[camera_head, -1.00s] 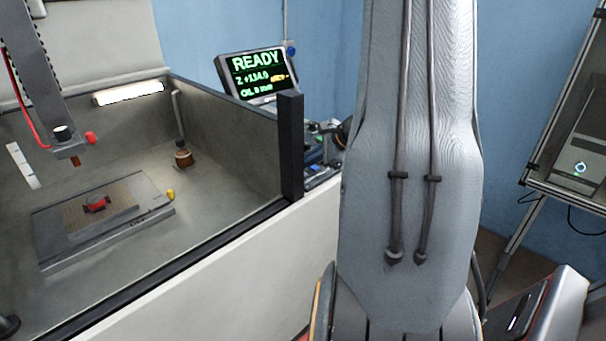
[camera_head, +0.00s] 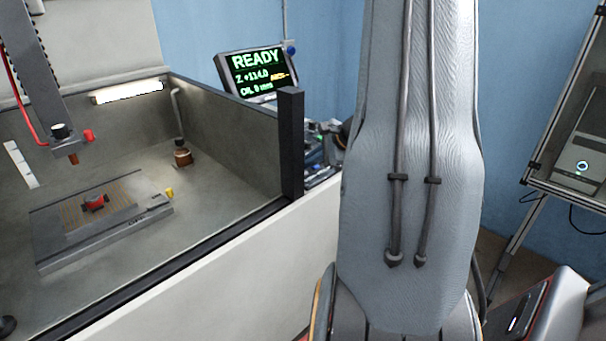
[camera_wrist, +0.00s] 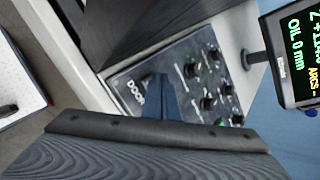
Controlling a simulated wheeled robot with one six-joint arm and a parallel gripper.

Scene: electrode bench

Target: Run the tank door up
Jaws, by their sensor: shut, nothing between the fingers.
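The work tank (camera_head: 230,130) stands at the left in the head view. Its front side is open above a low dark edge (camera_head: 180,268), with a white panel below it. In the wrist view a dark control panel (camera_wrist: 180,55) carries the word DOOR and several knobs or switches. My gripper (camera_wrist: 160,80) is shut and empty, its narrow fingertips over the panel right beside the DOOR lettering. The fingers hide part of the panel there, and I cannot tell whether they touch it. The gripper is out of sight in the head view.
A monitor (camera_head: 257,73) reads READY and Z +114.0; part of it shows in the wrist view (camera_wrist: 297,50). A dark post (camera_head: 291,145) rises at the tank's front corner. Inside the tank, a plate (camera_head: 150,212) bears a red part (camera_head: 96,203) beneath the machine head (camera_head: 66,146).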

